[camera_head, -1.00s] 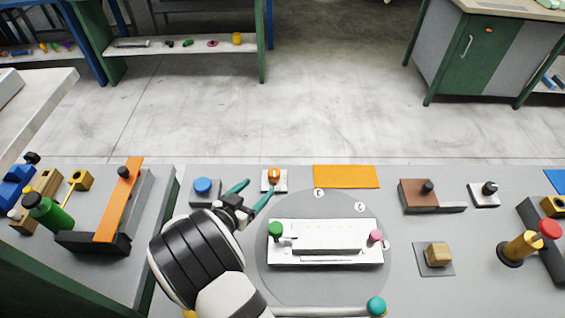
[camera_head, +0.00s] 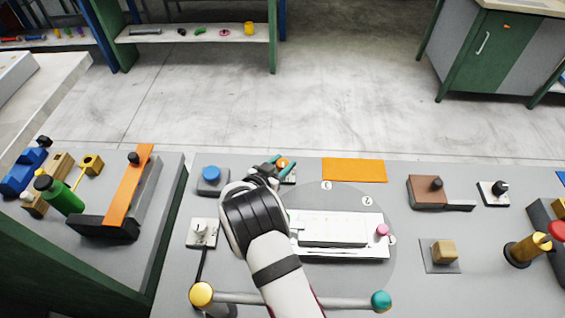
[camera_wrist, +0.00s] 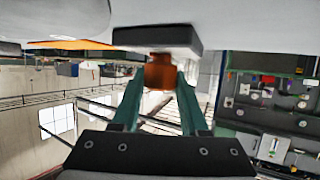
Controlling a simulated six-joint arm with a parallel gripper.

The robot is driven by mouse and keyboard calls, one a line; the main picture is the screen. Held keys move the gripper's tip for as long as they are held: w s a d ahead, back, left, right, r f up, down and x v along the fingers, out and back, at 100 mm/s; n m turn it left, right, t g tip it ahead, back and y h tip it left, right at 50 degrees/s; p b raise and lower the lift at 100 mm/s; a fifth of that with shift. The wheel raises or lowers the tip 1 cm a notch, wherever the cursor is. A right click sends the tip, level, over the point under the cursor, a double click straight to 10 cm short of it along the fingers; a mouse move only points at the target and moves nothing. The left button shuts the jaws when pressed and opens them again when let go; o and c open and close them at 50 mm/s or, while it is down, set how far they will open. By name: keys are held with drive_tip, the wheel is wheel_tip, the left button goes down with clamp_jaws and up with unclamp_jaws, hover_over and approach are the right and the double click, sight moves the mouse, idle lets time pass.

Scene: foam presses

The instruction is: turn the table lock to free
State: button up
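The table lock appears to be the small orange knob (camera_head: 282,163) on a light plate behind the round turntable (camera_head: 385,225). In the wrist view the knob (camera_wrist: 160,73) sits between my two teal fingertips, below a dark-edged plate (camera_wrist: 155,40). My gripper (camera_head: 281,165) has its fingers on both sides of the knob. The fingertips appear to touch it, with almost no gap visible in the wrist view. Which way the knob points is hidden by the fingers.
A blue button (camera_head: 211,173) stands just left of my gripper. An orange mat (camera_head: 354,170) lies to the right. A white fixture with a pink knob (camera_head: 382,230) sits on the turntable. A bar with yellow (camera_head: 201,294) and teal (camera_head: 381,300) ends lies in front.

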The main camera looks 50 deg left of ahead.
clamp_jaws()
drive_tip(key=shift+m+t+h, duration=0.3)
drive_tip(key=shift+m+h, duration=0.5)
drive_tip(key=shift+h, duration=0.1)
drive_tip(key=o, duration=0.6)
unclamp_jaws()
drive_tip(key=v, duration=1.6)
drive_tip(key=shift+w, duration=0.1)
